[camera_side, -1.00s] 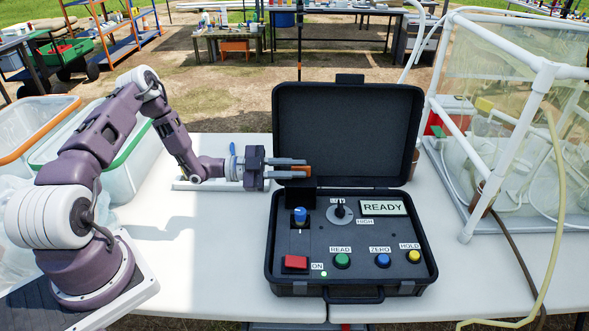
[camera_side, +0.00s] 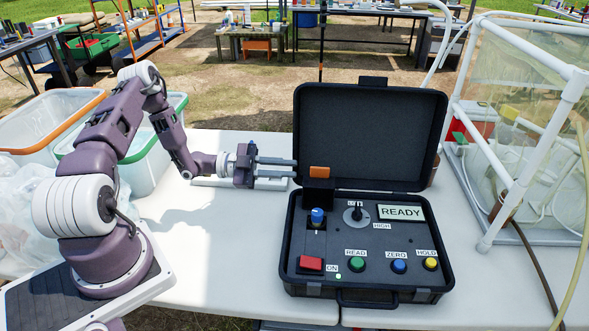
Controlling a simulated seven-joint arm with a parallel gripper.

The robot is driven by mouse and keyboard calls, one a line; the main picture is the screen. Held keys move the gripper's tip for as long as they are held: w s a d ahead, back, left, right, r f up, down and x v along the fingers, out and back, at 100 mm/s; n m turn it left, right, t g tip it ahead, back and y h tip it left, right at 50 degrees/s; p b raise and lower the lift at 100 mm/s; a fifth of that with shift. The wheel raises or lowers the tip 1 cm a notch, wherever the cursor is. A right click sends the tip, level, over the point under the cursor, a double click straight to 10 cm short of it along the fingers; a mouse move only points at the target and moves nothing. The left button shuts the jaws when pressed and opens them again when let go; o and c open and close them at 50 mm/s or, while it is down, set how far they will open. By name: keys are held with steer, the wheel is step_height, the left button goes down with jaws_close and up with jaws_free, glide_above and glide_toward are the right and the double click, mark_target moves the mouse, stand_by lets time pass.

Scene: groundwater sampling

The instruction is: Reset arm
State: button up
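My gripper (camera_side: 295,168) points right, level, left of the open black instrument case. Its two grey fingers show a gap with nothing between them. An orange block (camera_side: 319,172) sits on a black block (camera_side: 318,190) at the case's back left, just right of the fingertips and apart from them. The case's lower panel (camera_side: 340,250) has a blue-topped knob (camera_side: 317,216), a black rotary knob (camera_side: 357,213), a red switch (camera_side: 311,264) and a display (camera_side: 401,213) reading READY. A green light (camera_side: 338,276) is lit beside the ON label.
The raised lid (camera_side: 368,135) stands behind the panel. A white-pipe frame (camera_side: 530,150) with clear sheeting stands at right. Plastic bins (camera_side: 45,125) stand behind my arm at left. The white table (camera_side: 230,245) is clear between my base and the case.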

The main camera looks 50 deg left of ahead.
steer(key=s+d+r+m+g+y, duration=0.2)
steer(key=s+d+r+m+g, duration=0.5)
steer(key=m, duration=0.8)
steer(key=s+d+r+m+g+y, duration=0.1)
steer(key=s+d+r+m+g, duration=0.45)
steer(key=d+r+m, duration=0.7)
steer(key=s+a+r+m+t+y, duration=0.2)
steer(key=s+m+y, duration=0.3)
steer(key=m, duration=0.9)
steer(key=s+a+r+m+t+y, duration=0.2)
steer(key=s+a+m+t+y, duration=0.1)
steer(key=s+m, duration=0.7)
steer(key=a+m+y, duration=0.1)
steer(key=m, duration=0.3)
steer(key=shift+a+r+m+y, duration=0.25)
steer(key=shift+m+y, duration=0.1)
steer(key=shift+y, duration=0.05)
